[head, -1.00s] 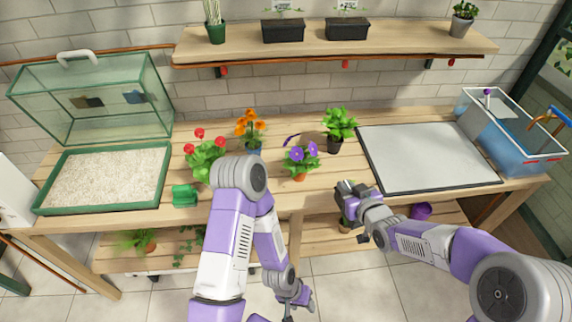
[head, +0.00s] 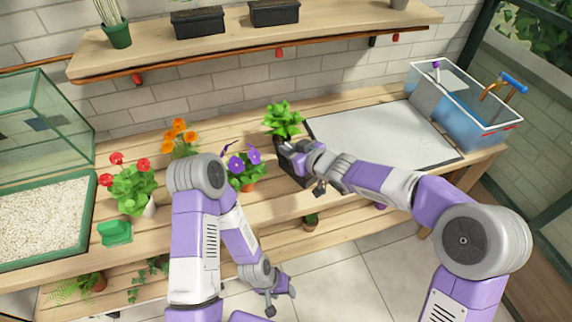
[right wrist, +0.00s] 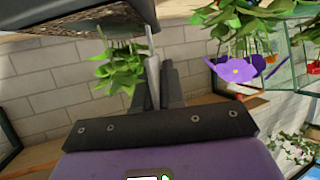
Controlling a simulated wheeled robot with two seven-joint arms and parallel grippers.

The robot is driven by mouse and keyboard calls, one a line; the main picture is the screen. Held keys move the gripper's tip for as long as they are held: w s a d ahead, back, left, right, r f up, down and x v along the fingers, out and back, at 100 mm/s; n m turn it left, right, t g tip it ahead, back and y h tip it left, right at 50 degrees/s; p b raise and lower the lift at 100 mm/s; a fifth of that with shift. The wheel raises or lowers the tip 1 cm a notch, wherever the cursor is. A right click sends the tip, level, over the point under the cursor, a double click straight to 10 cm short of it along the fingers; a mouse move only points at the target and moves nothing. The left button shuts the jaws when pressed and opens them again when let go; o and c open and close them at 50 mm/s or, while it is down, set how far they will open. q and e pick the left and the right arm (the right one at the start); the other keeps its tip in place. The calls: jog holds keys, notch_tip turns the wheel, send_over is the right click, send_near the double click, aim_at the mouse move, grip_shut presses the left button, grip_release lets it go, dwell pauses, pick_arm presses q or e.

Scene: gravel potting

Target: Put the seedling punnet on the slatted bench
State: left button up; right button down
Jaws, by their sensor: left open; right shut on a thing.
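My right gripper (head: 298,156) is shut on a dark box-shaped container (head: 291,172), which I take for the seedling punnet. It is over the front part of the slatted bench (head: 215,205), between the purple flower and the grey mat; I cannot tell whether it touches the slats. In the right wrist view, which looks upside down, the dark punnet (right wrist: 75,14) with a brown, soil-like face fills the top left beside the fingers (right wrist: 158,85). My left gripper (head: 278,285) is open and empty, low in front of the bench.
Potted red (head: 130,185), orange (head: 180,140) and purple (head: 243,167) flowers and a green plant (head: 283,120) stand on the bench. A grey mat (head: 380,145) and a water tank (head: 465,110) are right; a gravel tray (head: 45,218) and a green scoop (head: 115,233) are left.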

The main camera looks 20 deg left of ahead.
aim_at(283, 157)
notch_tip(283, 157, down, 4)
jog(key=shift+f+b, duration=0.1)
jog(key=shift+b, duration=1.1)
jog(key=c, duration=1.2)
grip_release()
jog(key=shift+c, duration=0.2)
jog(key=shift+d, duration=0.1)
jog(key=p+v, duration=0.4)
jog(key=v, duration=0.8)
